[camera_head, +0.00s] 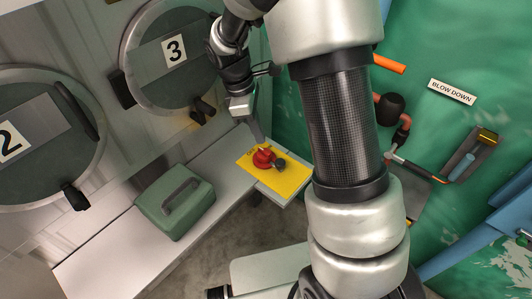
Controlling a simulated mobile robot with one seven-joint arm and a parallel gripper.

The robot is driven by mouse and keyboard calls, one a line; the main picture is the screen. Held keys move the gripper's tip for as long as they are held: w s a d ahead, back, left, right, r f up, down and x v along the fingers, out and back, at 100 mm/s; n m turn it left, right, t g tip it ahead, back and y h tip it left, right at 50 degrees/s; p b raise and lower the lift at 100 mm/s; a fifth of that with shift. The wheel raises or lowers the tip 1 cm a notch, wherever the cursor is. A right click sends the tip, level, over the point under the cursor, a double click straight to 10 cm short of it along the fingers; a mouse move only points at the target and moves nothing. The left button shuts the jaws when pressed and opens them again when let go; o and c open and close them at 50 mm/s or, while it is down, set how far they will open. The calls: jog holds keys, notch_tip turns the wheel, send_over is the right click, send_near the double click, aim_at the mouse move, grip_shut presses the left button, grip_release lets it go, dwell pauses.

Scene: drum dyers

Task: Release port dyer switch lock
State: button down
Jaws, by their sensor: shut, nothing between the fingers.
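A red rotary switch (264,158) sits on a yellow plate (287,180) at the end of the grey ledge, near the middle of the picture. A small dark round piece (280,165), possibly the lock, is against its right side; its detail is too small to tell. My gripper (259,140) reaches down from above, shut and empty, with its tips just above the red switch. I cannot tell whether the tips touch it. My arm hides the area right of the plate.
A green box with a handle (174,201) stands on the ledge (112,250) at left. Round doors marked 2 (50,150) and 3 (160,75) line the left wall. Pipes and a BLOW DOWN sign (452,92) are on the green wall at right.

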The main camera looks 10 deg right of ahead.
aim_at(276, 167)
jog(key=shift+f, duration=0.1)
jog(key=x, duration=0.9)
jog(key=shift+s+d+f, duration=0.1)
jog(key=shift+d+f, duration=0.05)
jog(key=shift+f, duration=0.25)
jog(key=shift+s+d, duration=0.75)
jog(key=shift+s, duration=0.25)
jog(key=p+v, duration=0.6)
jog(key=v, duration=0.4)
jog(key=shift+w+a+p, duration=0.15)
jog(key=shift+a+p, duration=0.05)
jog(key=shift+p, duration=0.15)
